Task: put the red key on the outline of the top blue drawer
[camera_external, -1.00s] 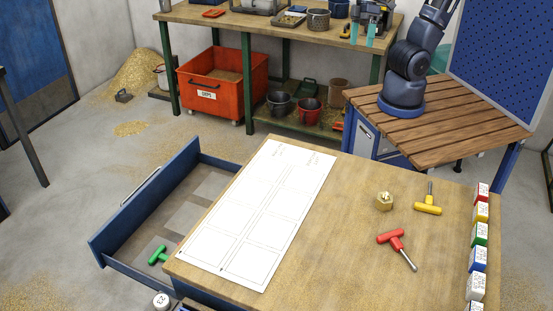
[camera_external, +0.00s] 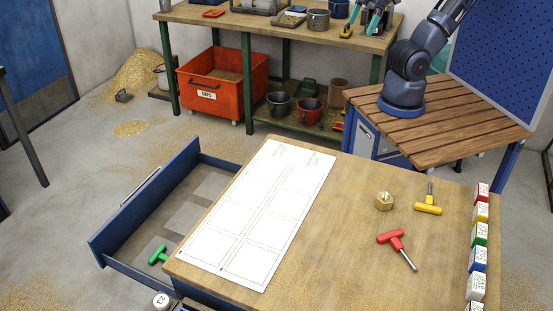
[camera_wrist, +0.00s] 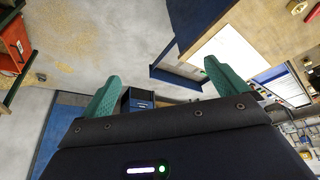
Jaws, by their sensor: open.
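The red key (camera_external: 397,249), a T-handle with a metal shaft, lies on the wooden worktop on the right. The blue drawer (camera_external: 135,202) stands pulled out at the left of the bench. A green T-handle key (camera_external: 157,255) lies in its near end, and grey outlines (camera_external: 187,216) show on its floor. My gripper (camera_external: 376,22) is at the top of the external view, above the back bench and far from the red key. In the wrist view my gripper (camera_wrist: 158,90) has its two teal fingers wide apart with nothing between them.
A white printed sheet (camera_external: 262,214) covers the worktop's left part. A yellow key (camera_external: 429,202) and a brass hex piece (camera_external: 384,201) lie near the red key. Coloured labelled blocks (camera_external: 479,235) line the right edge. The front middle of the worktop is clear.

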